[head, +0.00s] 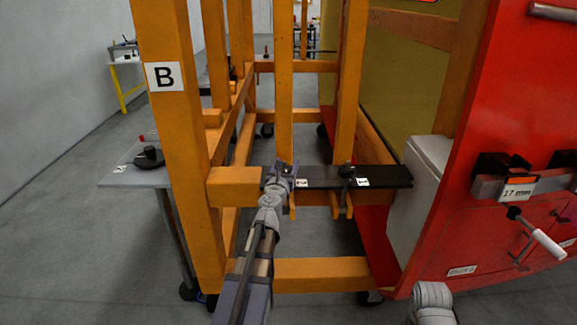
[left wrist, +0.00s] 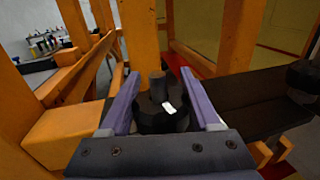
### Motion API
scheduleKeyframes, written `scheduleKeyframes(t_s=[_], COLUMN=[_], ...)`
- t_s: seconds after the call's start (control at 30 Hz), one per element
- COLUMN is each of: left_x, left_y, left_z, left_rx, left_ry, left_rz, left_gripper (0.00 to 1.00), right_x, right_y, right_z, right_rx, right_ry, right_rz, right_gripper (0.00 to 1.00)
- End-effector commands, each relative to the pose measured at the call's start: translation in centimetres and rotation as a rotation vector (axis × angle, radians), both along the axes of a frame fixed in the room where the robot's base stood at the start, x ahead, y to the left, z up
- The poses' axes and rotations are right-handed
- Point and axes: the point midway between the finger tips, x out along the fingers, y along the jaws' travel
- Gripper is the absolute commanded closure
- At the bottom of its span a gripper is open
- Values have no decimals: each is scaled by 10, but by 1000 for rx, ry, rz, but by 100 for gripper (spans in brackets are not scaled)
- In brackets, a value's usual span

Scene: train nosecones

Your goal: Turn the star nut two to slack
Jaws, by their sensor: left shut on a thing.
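Star nut two is a black knob (left wrist: 160,118) with a small white mark on top, on an upright stud. In the left wrist view it sits between the two purple fingers of my left gripper (left wrist: 160,82), which is shut on it. In the head view my left gripper (head: 283,170) comes from above the front and mostly hides this nut, beside the label "2" (head: 301,183). The nut sits on a dark bar (head: 325,173) across the orange frame. A second black star nut (head: 347,172) stands to the right, near label "1".
Orange posts (head: 180,130) stand around the bar, one marked B. A red panel (head: 520,90) with a 17 mm holder and a T-handle (head: 538,232) is at the right. A grey side table (head: 130,178) with a black knob stands at the left.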

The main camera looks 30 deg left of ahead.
Motion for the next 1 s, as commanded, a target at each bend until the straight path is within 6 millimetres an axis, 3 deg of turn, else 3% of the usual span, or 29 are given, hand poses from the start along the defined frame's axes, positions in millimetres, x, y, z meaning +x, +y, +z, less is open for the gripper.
scheduleKeyframes(t_s=[1.0], left_x=[-15], left_y=[18], left_z=[0], left_rx=[0], left_ry=[0], left_rz=[958], left_gripper=[92], right_x=[0], right_y=[0], right_z=[0], right_rx=[0], right_ry=[0], right_rz=[0], right_gripper=[50])
